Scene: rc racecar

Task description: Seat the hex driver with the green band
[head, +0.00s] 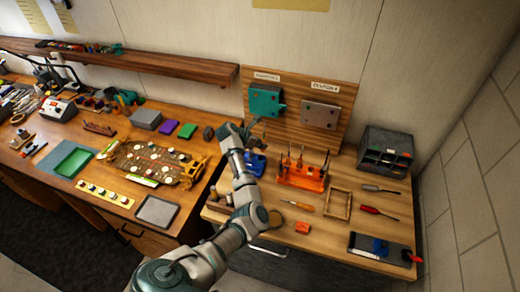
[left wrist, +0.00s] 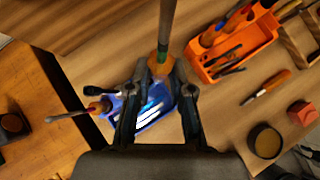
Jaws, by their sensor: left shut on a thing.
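My left gripper (head: 246,134) is raised in front of the wooden backboard, above the workbench. In the left wrist view the gripper (left wrist: 161,74) is shut on the hex driver (left wrist: 160,66), which has a wooden-coloured handle with a green band. Its metal shaft runs out past the top of that view, so its tip is hidden. An orange tool rack (head: 302,180) holding several upright tools stands to the right of the gripper; it also shows in the left wrist view (left wrist: 262,30). A blue holder (head: 254,163) lies below the gripper, partly hidden by my arm. My right gripper is not in view.
A wooden frame (head: 338,205), an orange-handled tool (head: 298,207) and a red-handled screwdriver (head: 371,210) lie right of my arm. The backboard (head: 297,135) carries a teal block (head: 264,101) and a grey block (head: 320,115). A car chassis (head: 150,164) lies on the left table.

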